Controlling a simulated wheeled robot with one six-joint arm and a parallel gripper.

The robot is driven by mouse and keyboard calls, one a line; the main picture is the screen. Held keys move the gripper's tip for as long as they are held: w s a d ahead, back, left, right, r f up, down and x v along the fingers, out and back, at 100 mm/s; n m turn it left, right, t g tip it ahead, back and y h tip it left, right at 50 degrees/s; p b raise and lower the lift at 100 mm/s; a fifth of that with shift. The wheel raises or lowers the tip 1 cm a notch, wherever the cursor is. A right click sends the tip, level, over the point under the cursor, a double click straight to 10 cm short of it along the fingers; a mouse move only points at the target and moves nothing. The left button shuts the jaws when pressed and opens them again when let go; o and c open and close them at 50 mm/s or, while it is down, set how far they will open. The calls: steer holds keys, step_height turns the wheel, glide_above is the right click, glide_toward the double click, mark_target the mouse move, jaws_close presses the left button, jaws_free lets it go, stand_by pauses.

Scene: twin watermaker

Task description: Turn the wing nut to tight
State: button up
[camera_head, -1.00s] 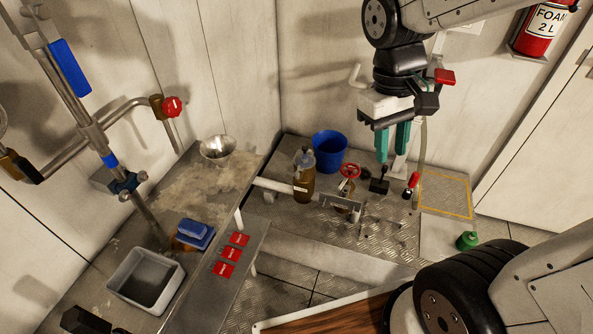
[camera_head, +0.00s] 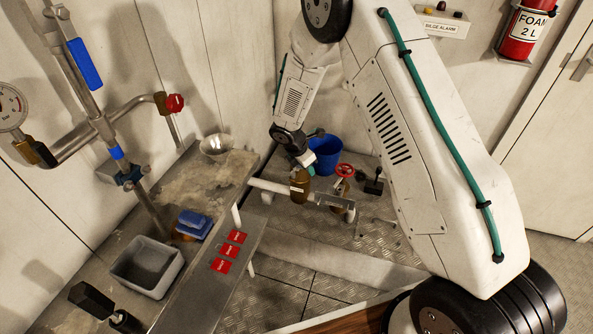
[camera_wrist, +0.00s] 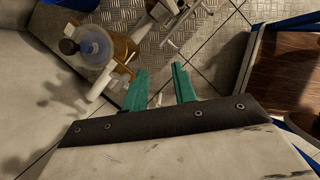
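A small dark-blue winged fitting (camera_head: 130,174) sits on a clamp low on the upright pipe at the left in the head view. It may be the wing nut, but I cannot tell its setting. It is not recognisable in the wrist view. My gripper (camera_wrist: 160,74) shows two teal fingers held apart with nothing between them. It points down toward the floor plates, beside a bottle (camera_wrist: 95,45) of brown liquid, apart from it. In the head view my arm hides most of the gripper, well to the right of the winged fitting.
The bench holds a metal bowl (camera_head: 216,147), a blue sponge-like block (camera_head: 194,222), a grey tray (camera_head: 121,266) and red cards (camera_head: 229,251). A red-knobbed valve (camera_head: 175,103) and a gauge (camera_head: 10,107) are on the piping. A blue bucket (camera_head: 325,152) and red handwheel (camera_head: 345,170) stand beyond.

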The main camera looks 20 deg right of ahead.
steer(key=w+a+n, duration=0.1)
steer(key=w+n, duration=0.1)
steer(key=w+a+n+t, duration=0.1)
steer(key=w+n, duration=0.1)
steer(key=w+a+n+t+y, duration=0.1)
steer(key=w+n, duration=0.1)
steer(key=shift+a+f, duration=0.3)
steer(key=shift+a, duration=0.1)
steer(key=shift+n, duration=0.6)
steer(key=x, duration=0.8)
steer(key=shift+w, duration=0.15)
steer(key=shift+r, duration=0.1)
